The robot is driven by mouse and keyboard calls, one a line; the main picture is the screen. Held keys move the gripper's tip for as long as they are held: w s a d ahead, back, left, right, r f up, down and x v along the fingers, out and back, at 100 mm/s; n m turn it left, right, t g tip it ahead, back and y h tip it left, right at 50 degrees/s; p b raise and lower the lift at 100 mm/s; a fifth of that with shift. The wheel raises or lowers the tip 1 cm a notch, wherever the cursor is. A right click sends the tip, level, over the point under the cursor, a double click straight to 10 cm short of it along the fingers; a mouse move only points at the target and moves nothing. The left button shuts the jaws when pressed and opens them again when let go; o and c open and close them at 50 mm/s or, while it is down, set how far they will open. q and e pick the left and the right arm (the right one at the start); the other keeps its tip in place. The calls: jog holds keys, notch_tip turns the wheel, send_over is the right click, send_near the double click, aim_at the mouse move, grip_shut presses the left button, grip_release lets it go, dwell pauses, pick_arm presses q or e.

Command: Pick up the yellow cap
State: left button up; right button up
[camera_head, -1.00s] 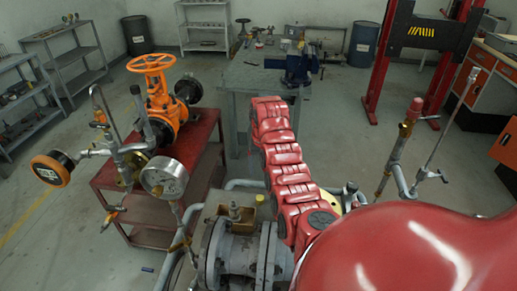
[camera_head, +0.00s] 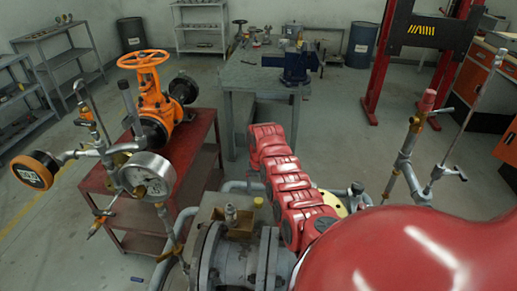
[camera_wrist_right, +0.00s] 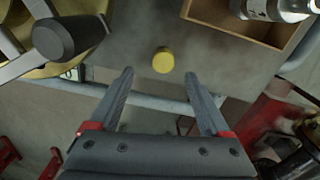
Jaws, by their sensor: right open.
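The yellow cap (camera_head: 258,202) is small and round and sits by the back edge of the grey block with the wooden box, left of my red right arm (camera_head: 285,180). In the right wrist view the cap (camera_wrist_right: 163,60) stands on a grey surface, apart from the fingers. My right gripper (camera_wrist_right: 159,73) is open and empty, with the cap just beyond the gap between its fingertips. In the head view its fingers are not distinguishable behind the arm. My left gripper is not in view.
The open wooden box (camera_wrist_right: 262,27) with a metal fitting is beside the cap. A black-knobbed handle (camera_wrist_right: 68,37) is on the other side. A grey pipe (camera_wrist_right: 150,100) runs past the surface's edge. A gauge (camera_head: 147,178) and orange valve (camera_head: 152,100) stand left.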

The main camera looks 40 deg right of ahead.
aim_at(258, 200)
jog(key=f+b, duration=0.1)
jog(key=f, duration=0.1)
jog(key=f+b, duration=0.1)
jog(key=b, duration=0.1)
jog(key=f+b, duration=0.1)
jog(key=f, duration=0.1)
jog(key=shift+w+a+f, duration=0.15)
jog(key=shift+a+f, duration=0.1)
jog(key=shift+f, duration=0.1)
jog(key=shift+r, duration=0.1)
jog(key=shift+c, duration=0.6)
grip_shut()
